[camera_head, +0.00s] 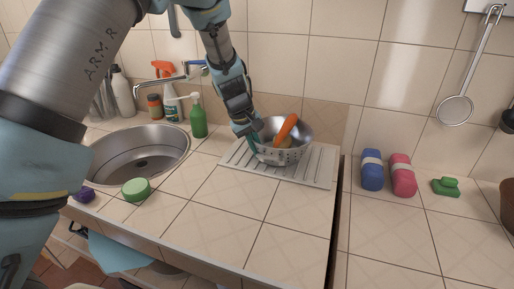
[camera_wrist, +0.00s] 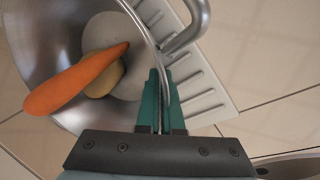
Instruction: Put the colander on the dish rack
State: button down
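The metal colander (camera_head: 287,156) is over the ridged white dish rack (camera_head: 318,174) in the head view. Whether it rests on the rack or hangs just above it is hard to tell. An orange carrot (camera_head: 286,128) and a yellowish potato-like item lie inside; the wrist view shows the carrot (camera_wrist: 72,82) and the round item (camera_wrist: 104,72) in the colander bowl (camera_wrist: 45,40). My gripper (camera_head: 254,144) is at the colander's left rim. In the wrist view its teal fingers (camera_wrist: 162,88) are close together with the rim between them. The dish rack (camera_wrist: 205,98) shows beyond the rim.
The sink (camera_head: 140,160) is to the left, with a faucet (camera_head: 165,79) and a green soap bottle (camera_head: 198,117) behind. A green sponge (camera_head: 136,189) is at the front left. Blue (camera_head: 372,170) and pink (camera_head: 403,175) items stand right of the counter gap. The front counter is clear.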

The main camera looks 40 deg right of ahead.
jog(key=c, duration=1.5)
grip_release()
jog(key=shift+f, duration=0.15)
jog(key=o, duration=0.4)
jog(key=b+v, duration=0.2)
jog(key=v, duration=1)
jog(key=shift+d, duration=0.1)
